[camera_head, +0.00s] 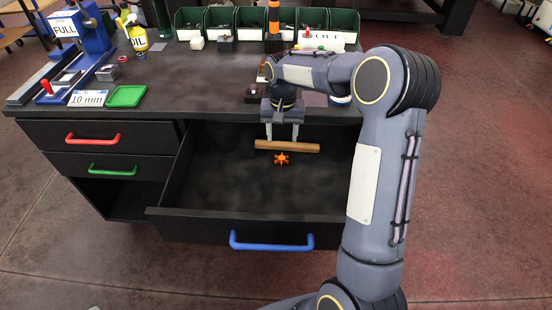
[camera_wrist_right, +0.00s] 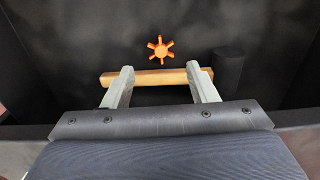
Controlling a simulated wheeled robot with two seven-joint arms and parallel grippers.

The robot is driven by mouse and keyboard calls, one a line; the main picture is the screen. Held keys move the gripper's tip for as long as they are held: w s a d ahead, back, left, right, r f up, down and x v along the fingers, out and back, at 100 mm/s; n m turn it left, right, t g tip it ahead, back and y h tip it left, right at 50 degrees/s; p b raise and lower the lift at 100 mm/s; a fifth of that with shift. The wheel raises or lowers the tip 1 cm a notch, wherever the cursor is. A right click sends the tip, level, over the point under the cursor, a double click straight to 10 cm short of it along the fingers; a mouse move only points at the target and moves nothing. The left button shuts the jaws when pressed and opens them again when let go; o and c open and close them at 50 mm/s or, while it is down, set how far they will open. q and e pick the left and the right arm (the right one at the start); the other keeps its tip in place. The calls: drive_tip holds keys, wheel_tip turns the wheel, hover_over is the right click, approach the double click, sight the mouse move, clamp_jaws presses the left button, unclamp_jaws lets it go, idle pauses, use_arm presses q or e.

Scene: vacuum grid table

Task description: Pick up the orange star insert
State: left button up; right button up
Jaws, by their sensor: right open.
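The orange star insert (camera_head: 282,159) lies on the floor of the open drawer (camera_head: 215,190). It also shows in the right wrist view (camera_wrist_right: 160,48), above and beyond the fingertips. My right gripper (camera_head: 283,138) reaches down into the drawer, open, its two fingers apart. I cannot tell whether the fingers touch the rod. The star is apart from the fingers. My left gripper is not in view.
The drawer floor left of the star is clear. Green bins (camera_head: 222,22) line the table's back.

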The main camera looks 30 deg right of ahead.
sight(282, 162)
wheel_tip(282, 162, down, 10)
drive_tip(key=shift+w+f, duration=0.1)
drive_tip(key=shift+f, duration=0.1)
drive_tip(key=c, duration=0.7)
